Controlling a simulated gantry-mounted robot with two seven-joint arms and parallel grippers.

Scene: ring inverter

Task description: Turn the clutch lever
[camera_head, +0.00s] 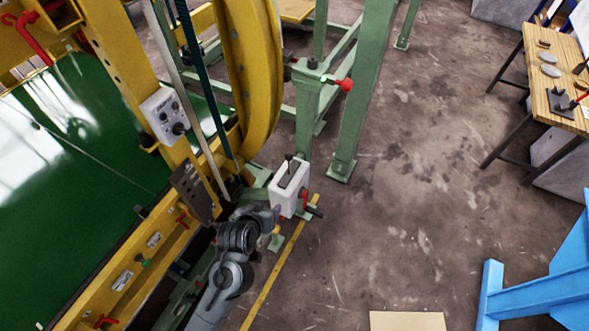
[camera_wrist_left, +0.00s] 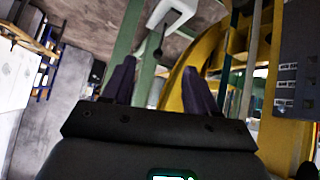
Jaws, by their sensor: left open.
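A white box (camera_head: 279,197) with a slotted top stands by the green frame in the head view, and a dark lever with a black knob (camera_head: 288,158) rises from its slot. I take this to be the clutch lever. My left gripper (camera_head: 272,214) is just below and left of the box, apart from the knob. In the left wrist view my left gripper (camera_wrist_left: 159,66) has its two dark fingers spread and empty. The white box (camera_wrist_left: 168,12) and a black knob (camera_wrist_left: 157,41) show beyond and between the fingertips. My right gripper is not in view.
A yellow ring frame (camera_head: 250,60) and a green post (camera_head: 345,120) stand beside the box. A red-handled lever (camera_head: 305,201) sticks out at the box's right side. A grey control box (camera_head: 163,112) is at upper left.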

